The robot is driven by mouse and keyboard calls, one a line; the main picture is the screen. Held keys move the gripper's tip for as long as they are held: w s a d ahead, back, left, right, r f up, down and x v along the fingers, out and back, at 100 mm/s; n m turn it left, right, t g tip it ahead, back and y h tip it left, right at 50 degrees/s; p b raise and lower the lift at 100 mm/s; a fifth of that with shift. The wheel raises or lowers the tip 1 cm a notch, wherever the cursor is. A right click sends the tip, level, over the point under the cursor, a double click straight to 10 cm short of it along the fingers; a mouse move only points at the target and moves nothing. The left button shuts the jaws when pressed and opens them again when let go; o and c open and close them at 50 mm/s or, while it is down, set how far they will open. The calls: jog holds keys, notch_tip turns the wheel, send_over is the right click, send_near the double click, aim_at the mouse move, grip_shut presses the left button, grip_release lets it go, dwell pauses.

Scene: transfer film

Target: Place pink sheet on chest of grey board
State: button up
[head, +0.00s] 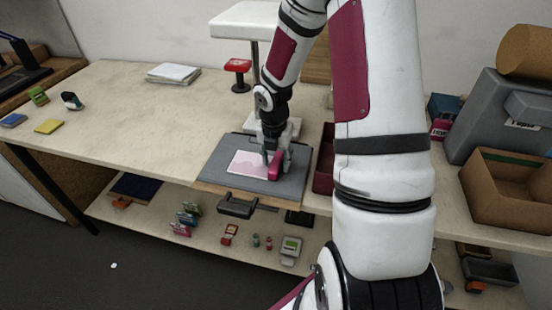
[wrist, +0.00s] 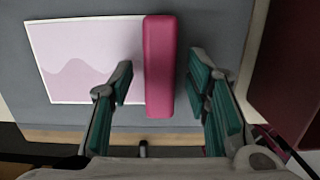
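A grey board (head: 215,170) lies on the table's front edge. A pale pink sheet (head: 248,163) with a darker, hill-shaped print lies flat on it; it also shows in the wrist view (wrist: 85,60). A deep pink bar (wrist: 159,65) lies along the sheet's right edge in the wrist view. My gripper (wrist: 161,62) is low over the board, with one finger on each side of the bar. Gaps show between both fingers and the bar, so it is open and holds nothing. In the head view my gripper (head: 276,158) partly hides the bar.
A press-like stand with a white top (head: 245,20) rises behind the board. A dark red tray (head: 323,170) is close on the board's right. A cardboard box (head: 505,190) and a grey machine (head: 500,115) stand farther right. The table's left half is mostly clear.

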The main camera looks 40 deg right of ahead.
jog(key=shift+r, duration=0.1)
jog(key=s+a+r+m+h+p, duration=0.1)
jog(key=s+a+r+m, duration=0.15)
jog(key=r, duration=0.75)
jog(key=s+a+r+m+p, duration=0.1)
jog(key=a+r+m, duration=0.25)
jog(key=r, duration=0.65)
jog(key=s+a+r+m+t+y, duration=0.1)
jog(key=s+a+r+m+t, duration=0.1)
jog(key=s+a+r+m, duration=0.4)
jog(key=s+a+r+m+t+y, duration=0.1)
jog(key=s+a+r+m, duration=0.4)
jog(key=s+m, duration=0.6)
jog(key=a+m+t, duration=0.1)
jog(key=m, duration=0.1)
jog(key=shift+r+m+t, duration=0.3)
jog(key=shift+r+t, duration=0.1)
